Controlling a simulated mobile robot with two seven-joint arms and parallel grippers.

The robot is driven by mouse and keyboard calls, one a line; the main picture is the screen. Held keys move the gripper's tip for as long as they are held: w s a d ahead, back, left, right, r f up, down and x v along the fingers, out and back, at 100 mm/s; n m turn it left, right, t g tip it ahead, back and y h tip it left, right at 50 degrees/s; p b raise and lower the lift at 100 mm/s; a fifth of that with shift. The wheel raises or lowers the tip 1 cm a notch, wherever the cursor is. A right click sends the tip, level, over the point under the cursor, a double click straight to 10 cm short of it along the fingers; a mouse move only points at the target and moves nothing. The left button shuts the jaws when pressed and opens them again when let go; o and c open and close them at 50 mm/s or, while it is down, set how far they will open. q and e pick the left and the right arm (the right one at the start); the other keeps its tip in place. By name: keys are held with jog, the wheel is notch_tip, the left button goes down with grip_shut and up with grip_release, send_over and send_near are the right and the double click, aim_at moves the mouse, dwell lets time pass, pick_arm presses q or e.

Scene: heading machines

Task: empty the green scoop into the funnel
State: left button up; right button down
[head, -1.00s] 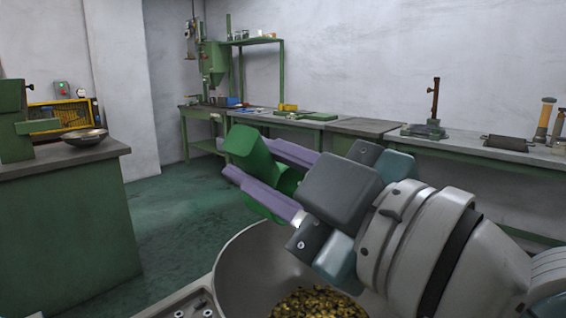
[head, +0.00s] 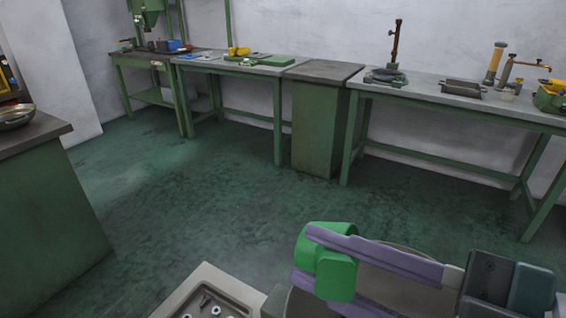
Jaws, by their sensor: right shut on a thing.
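The green scoop (head: 338,277) is at the bottom right of centre in the head view. My right gripper (head: 314,254) is shut on it, with one purple finger on each side. The scoop is held in front of a large grey round bowl (head: 405,284), which the gripper and the picture's lower edge partly hide. I cannot tell whether this bowl is the funnel; no other funnel is clear. The inside of the scoop is hidden, so its contents cannot be told. My left gripper is not in view.
A tray (head: 207,270) with a few metal parts is at the bottom, left of the scoop. A green cabinet with a dish (head: 16,117) stands at the left. Workbenches (head: 440,95) line the back wall. The green floor (head: 190,205) between is clear.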

jog(key=shift+w+a+r+g+h+p, duration=0.15)
jog(key=shift+a+r+g+h+p, duration=0.2)
jog(key=shift+p, duration=1)
jog(key=shift+w+a+r+g+h+p, duration=0.15)
jog(key=shift+r+h+p, duration=0.3)
jog(key=shift+p, duration=0.9)
jog(key=shift+w+a+f+n+g+h+p, duration=0.25)
jog(key=shift+w+a+g+h+p, duration=0.4)
jog(key=shift+g+h+p, duration=0.85)
jog(key=shift+w+a+f+n+g+h+p, duration=0.15)
jog(key=shift+w+a+f+g+h+p, duration=0.2)
jog(key=shift+a+g+h+p, duration=1.15)
jog(key=shift+w+a+f+n+g+h+p, duration=0.2)
jog(key=shift+w+g+h+p, duration=0.3)
jog(key=shift+h+p, duration=1.85)
jog(key=shift+y+p, duration=0.5)
jog(key=shift+y, duration=0.05)
